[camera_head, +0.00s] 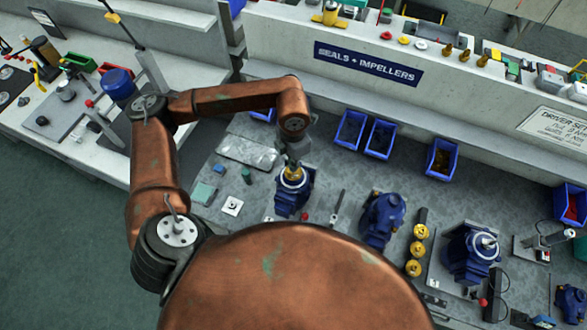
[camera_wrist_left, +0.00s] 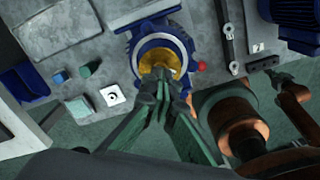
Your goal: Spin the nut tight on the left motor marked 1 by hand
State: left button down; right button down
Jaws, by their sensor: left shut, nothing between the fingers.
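The left motor (camera_head: 292,202) is blue and stands on the bench, with a brass-coloured impeller (camera_head: 292,176) at its top. In the left wrist view the motor (camera_wrist_left: 137,58) surrounds the brass impeller (camera_wrist_left: 160,60). My left gripper (camera_head: 293,160) is over the impeller from above. In the left wrist view its fingers (camera_wrist_left: 166,80) are shut with tips at the impeller's middle, and nothing shows between them. The nut cannot be made out; the fingers cover the centre. I cannot tell whether they touch it. Part of my right arm (camera_wrist_left: 238,125) shows; its gripper (camera_wrist_left: 280,78) is small and unclear.
A second blue motor (camera_head: 382,218) and a third (camera_head: 470,256) stand to the right. A spanner (camera_head: 337,206) lies between the first two. Brass impellers (camera_head: 414,250) stand in a row. Blue bins (camera_head: 351,130) line the back.

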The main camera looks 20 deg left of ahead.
pick_arm(q)
jog(key=shift+f+m+b, duration=0.1)
jog(key=shift+m+b, duration=0.3)
jog(key=shift+b, duration=0.05)
jog(key=shift+m+b, duration=1.2)
jog(key=shift+m, duration=0.4)
jog(key=shift+m+b, duration=0.9)
jog(key=shift+m, duration=0.4)
jog(key=shift+m, duration=0.3)
